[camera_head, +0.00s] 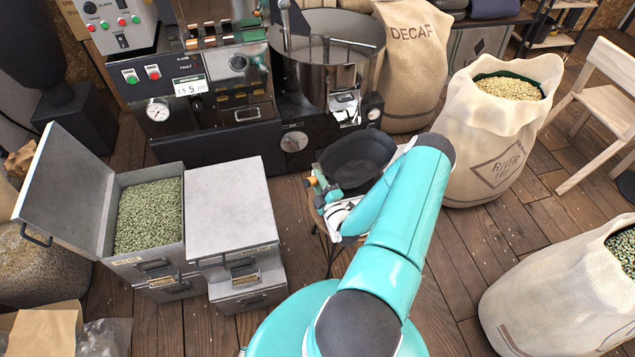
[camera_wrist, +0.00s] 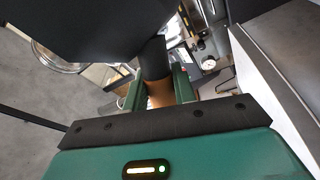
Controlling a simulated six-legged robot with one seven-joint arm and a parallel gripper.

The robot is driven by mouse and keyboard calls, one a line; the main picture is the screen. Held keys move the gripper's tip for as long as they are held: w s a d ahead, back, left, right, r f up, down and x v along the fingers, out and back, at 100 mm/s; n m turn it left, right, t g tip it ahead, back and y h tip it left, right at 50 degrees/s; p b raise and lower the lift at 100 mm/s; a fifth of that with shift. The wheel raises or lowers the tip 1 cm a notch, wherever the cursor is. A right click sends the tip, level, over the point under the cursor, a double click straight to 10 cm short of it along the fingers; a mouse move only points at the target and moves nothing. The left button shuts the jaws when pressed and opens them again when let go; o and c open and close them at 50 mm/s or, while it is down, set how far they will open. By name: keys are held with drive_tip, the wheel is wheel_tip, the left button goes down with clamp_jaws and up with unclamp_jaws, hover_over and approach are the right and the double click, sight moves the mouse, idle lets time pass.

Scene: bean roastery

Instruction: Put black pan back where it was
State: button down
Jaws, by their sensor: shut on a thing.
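The black pan (camera_head: 357,160) is in the middle of the head view, right in front of the roasting machine. Its round, deep bowl faces upward, and my arm covers its lower right side. In the wrist view the pan (camera_wrist: 90,28) fills the upper left as a large dark shape. My gripper (camera_wrist: 160,84) is shut on the pan's brown handle (camera_wrist: 159,96), with one green finger on each side. In the head view my gripper (camera_head: 318,190) is small and partly hidden by my arm. A light surface shows beside the pan; whether the pan touches it cannot be told.
The roasting machine (camera_head: 235,95) with its round metal tray (camera_head: 325,65) stands behind. At left are grey bins, one open with green beans (camera_head: 148,215), one with a closed lid (camera_head: 232,205). Bean sacks (camera_head: 490,135) and a wooden chair (camera_head: 605,100) stand at right. Some plank floor is free.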

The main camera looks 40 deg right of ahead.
drive_tip(key=shift+f, duration=0.45)
drive_tip(key=c, duration=1.1)
unclamp_jaws()
drive_tip(key=v, duration=1.2)
